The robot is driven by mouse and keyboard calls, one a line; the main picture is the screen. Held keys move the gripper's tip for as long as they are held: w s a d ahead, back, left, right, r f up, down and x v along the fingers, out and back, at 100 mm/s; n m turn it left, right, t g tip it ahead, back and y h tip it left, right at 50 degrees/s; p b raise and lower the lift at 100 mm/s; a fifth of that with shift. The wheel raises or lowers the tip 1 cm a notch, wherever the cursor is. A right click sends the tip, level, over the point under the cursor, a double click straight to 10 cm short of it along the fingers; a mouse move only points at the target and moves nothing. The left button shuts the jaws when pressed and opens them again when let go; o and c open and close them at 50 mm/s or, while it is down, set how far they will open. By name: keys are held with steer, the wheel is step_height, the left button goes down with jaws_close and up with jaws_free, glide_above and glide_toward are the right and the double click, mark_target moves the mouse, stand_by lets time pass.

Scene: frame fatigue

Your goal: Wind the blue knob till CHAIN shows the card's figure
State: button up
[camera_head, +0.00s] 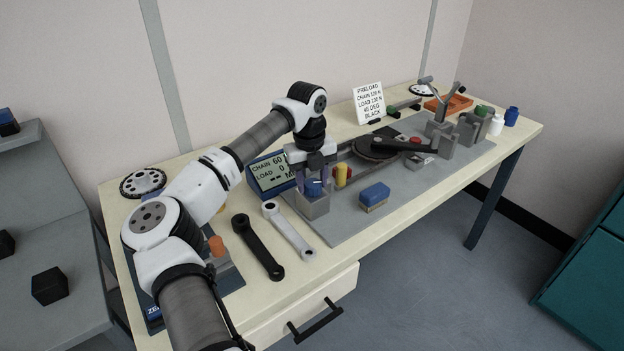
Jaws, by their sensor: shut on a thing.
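My gripper (314,181) points down and is shut on the blue knob (315,188), which sits on a grey block (313,206) on the bench plate. The jaws hide part of the knob. The blue-framed display (270,174) stands just left of the gripper. It reads CHAIN 60 and LOAD 0; my arm covers its right side. The white card (368,103) stands at the back of the table. It is headed PRELOAD. Its CHAIN figure looks like 120 N, though the print is small, and its last line reads BLACK.
A yellow cylinder (341,176) stands close right of the gripper. A blue block (374,196) lies to its front right. A black crank arm (258,246) and a silver one (288,230) lie at front left. The plate's front right is mostly clear.

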mark_target(309, 182)
steer(key=shift+m, duration=0.3)
steer(key=m, duration=0.4)
steer(key=shift+b, duration=0.4)
steer(key=shift+w+m, duration=0.15)
steer(key=shift+m, duration=2.35)
steer(key=o, duration=1)
steer(key=r, duration=0.4)
steer(key=r+b, duration=0.1)
steer(key=r, duration=0.9)
steer(key=shift+w+a, duration=0.1)
steer(key=shift+a, duration=0.25)
